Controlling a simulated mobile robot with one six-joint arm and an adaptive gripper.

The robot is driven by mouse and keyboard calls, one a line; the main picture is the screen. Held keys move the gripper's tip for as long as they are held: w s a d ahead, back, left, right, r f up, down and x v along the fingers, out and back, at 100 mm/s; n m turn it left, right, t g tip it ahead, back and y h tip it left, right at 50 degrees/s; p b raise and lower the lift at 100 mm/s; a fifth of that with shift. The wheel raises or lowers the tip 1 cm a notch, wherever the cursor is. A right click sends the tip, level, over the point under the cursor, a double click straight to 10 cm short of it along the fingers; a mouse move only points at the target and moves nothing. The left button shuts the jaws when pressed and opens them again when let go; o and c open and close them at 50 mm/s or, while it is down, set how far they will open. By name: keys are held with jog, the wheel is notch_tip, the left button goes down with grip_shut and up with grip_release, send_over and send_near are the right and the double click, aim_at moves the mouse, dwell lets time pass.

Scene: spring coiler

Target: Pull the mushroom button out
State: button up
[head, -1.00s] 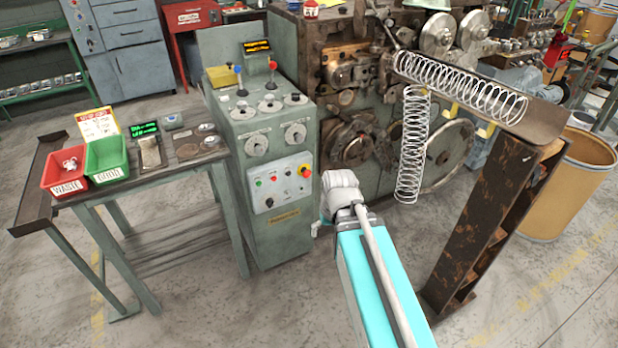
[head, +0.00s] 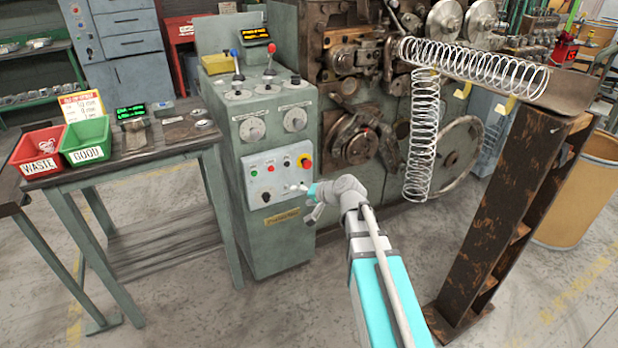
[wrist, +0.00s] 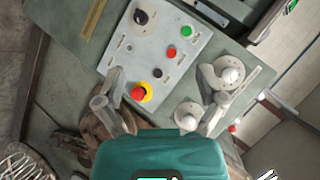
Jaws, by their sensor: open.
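The mushroom button (head: 304,161) is red on a yellow ring, at the upper right of the light grey control panel (head: 282,178) on the green cabinet. In the wrist view the red button (wrist: 138,94) shows whole, beside the left finger and between the two spread fingers in the picture. My gripper (head: 302,202) is open and empty, in front of the panel's lower right and below the button in the head view. In the wrist view my gripper (wrist: 163,88) has its fingers wide apart. I see no contact with the button.
The panel also carries a black knob (head: 266,197) and small red and green buttons. Levers and dials (head: 253,129) stand above it. A hanging spring (head: 422,135) and a rusty stand (head: 505,200) are to the right. A table with bins (head: 85,142) is at the left.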

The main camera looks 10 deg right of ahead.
jog(key=w+d+f+m+t+b, duration=0.3)
jog(key=w+t+b, duration=0.1)
jog(key=w+b, duration=0.2)
jog(key=m+t+h+b, duration=0.2)
jog(key=m+t+b, duration=0.3)
jog(key=m+b, duration=0.3)
send_near(309, 166)
jog(key=s+n, duration=0.1)
jog(key=s, duration=0.2)
jog(key=shift+w+d+r, duration=0.15)
jog(key=shift+d+r, duration=0.2)
jog(key=shift+d, duration=0.05)
jog(key=shift+w, duration=0.1)
jog(key=x, duration=1.3)
jog(key=shift+w+a+f, duration=0.1)
jog(key=shift+w+f, duration=0.2)
jog(key=shift+f, duration=0.05)
